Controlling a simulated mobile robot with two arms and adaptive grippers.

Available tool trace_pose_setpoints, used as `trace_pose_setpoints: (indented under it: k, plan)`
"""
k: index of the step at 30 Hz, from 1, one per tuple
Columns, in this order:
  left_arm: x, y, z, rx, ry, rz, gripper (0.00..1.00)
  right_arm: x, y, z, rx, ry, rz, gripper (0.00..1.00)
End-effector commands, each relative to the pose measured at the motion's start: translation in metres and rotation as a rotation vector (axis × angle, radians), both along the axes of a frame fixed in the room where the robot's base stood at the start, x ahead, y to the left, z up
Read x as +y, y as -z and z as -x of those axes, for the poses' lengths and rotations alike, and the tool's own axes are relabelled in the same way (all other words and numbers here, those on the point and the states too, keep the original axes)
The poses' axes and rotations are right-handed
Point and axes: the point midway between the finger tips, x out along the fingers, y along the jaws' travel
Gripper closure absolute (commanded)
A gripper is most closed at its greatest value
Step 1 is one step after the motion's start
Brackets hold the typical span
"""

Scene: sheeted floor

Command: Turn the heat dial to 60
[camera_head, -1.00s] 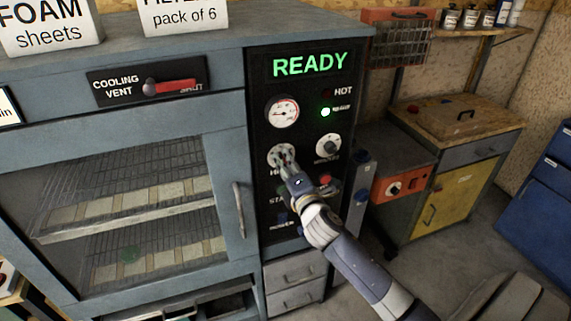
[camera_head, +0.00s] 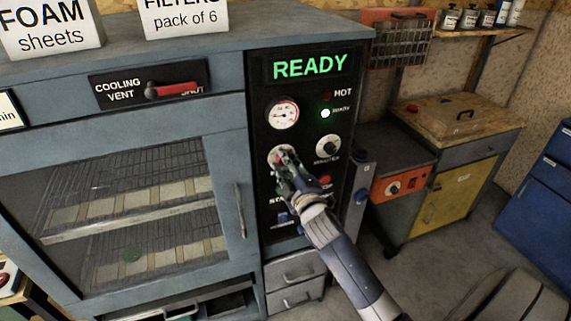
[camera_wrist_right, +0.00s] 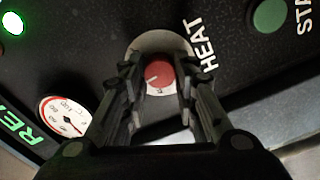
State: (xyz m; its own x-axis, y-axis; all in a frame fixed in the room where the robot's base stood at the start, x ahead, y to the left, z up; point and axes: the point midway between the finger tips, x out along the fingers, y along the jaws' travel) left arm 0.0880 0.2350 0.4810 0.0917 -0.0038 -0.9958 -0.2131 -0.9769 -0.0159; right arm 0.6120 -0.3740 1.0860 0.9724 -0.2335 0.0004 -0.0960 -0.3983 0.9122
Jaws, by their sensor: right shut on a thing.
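The heat dial (camera_head: 273,158) sits on the black control panel of the oven, below the round gauge. In the right wrist view it is a red knob (camera_wrist_right: 159,74) with a white pointer line on a pale round plate, beside the word HEAT. My right gripper (camera_head: 283,158) is on the dial, and in the right wrist view its two fingers (camera_wrist_right: 158,82) are shut on the knob from both sides. The fingers hide much of the scale, and I cannot read the setting. My left gripper is not in view.
The panel display (camera_head: 310,66) reads READY and a light (camera_head: 325,113) by READY glows. The minutes dial (camera_head: 328,148) is just right of the heat dial. A green button (camera_wrist_right: 270,15) is near the gripper. The oven door handle (camera_head: 240,210) is to the left.

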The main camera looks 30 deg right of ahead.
Motion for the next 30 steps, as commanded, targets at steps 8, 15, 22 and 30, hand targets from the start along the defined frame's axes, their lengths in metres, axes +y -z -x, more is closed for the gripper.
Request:
trace_pose_setpoints:
  k: [8, 15, 22, 30]
  plan:
    - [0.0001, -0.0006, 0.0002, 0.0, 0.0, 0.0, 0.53, -0.0003, 0.0009, 0.0001, -0.004, 0.0, -0.028, 0.96]
    - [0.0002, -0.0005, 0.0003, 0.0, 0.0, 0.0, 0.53, -0.0003, 0.001, 0.0001, -0.004, 0.001, -0.027, 0.96]
    - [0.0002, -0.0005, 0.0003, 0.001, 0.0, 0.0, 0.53, -0.0002, 0.0008, 0.0, -0.005, 0.0, -0.026, 0.52]
    - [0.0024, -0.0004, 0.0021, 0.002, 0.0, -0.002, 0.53, 0.0002, 0.0005, 0.0011, -0.005, 0.0, -0.025, 0.52]
